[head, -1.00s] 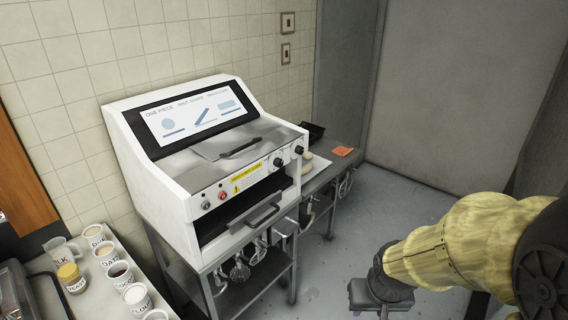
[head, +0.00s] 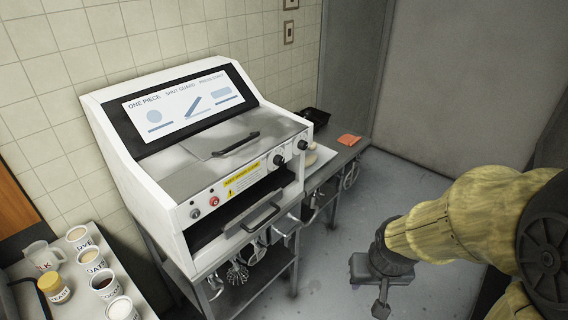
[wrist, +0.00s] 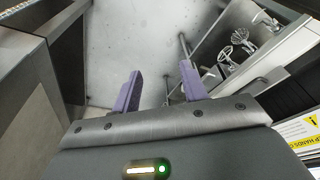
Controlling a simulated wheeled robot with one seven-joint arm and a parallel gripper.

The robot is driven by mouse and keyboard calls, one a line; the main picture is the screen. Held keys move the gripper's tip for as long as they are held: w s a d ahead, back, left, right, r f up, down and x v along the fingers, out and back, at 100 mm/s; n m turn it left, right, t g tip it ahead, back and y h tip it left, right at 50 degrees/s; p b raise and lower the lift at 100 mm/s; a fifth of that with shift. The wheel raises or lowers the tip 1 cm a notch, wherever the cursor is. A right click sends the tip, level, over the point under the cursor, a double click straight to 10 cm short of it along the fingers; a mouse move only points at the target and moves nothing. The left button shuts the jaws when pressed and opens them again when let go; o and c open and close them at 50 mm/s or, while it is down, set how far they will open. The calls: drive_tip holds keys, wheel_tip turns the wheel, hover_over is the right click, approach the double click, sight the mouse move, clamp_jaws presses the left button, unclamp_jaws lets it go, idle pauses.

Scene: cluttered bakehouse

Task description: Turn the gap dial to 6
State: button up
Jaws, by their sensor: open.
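Two black dials (head: 277,160) and (head: 302,145) sit on the right part of the white dough machine's (head: 170,240) front panel. I cannot tell which is the gap dial, and their markings are too small to read. My gripper (head: 381,300) hangs low over the floor, right of the machine and well apart from the dials. In the wrist view its two purple fingers (wrist: 161,86) are spread, with nothing between them. The dials do not show in the wrist view.
A red button (head: 214,201) and a yellow label (head: 244,180) are left of the dials. A handle (head: 260,218) juts from the machine's front. Utensils hang below. Labelled tubs (head: 105,285) crowd the left counter. An orange cloth (head: 349,140) lies behind right. The floor before the machine is clear.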

sight(281, 162)
drive_tip(key=shift+o, duration=0.3)
drive_tip(key=w+d+n+t+b, duration=0.1)
drive_tip(key=w+d+n+t, duration=0.2)
drive_tip(key=w, duration=1.1)
drive_tip(key=f+n+t, duration=0.1)
drive_tip(key=n+t, duration=0.1)
drive_tip(key=n, duration=0.1)
drive_tip(key=shift+w+d+n+h+b, duration=0.2)
drive_tip(key=shift+w+n+h+b, duration=0.05)
drive_tip(key=shift+n+h+b, duration=0.1)
drive_tip(key=w+a+r+n+t+y+b, duration=0.1)
drive_tip(key=w+a+n+t+y, duration=0.2)
drive_tip(key=w+n, duration=0.45)
drive_tip(key=w+a+r+n+t+y+b, duration=0.1)
drive_tip(key=w+a+n+t+y+b, duration=0.1)
drive_tip(key=w+n+t+y, duration=0.5)
drive_tip(key=s+a+n+g+y, duration=0.3)
drive_tip(key=a+n+g+y, duration=0.1)
drive_tip(key=n, duration=0.9)
drive_tip(key=shift+a+r+n+g+b, duration=0.3)
drive_tip(key=shift+a+g, duration=0.6)
drive_tip(key=shift+a, duration=0.25)
drive_tip(key=shift+w+a, duration=0.1)
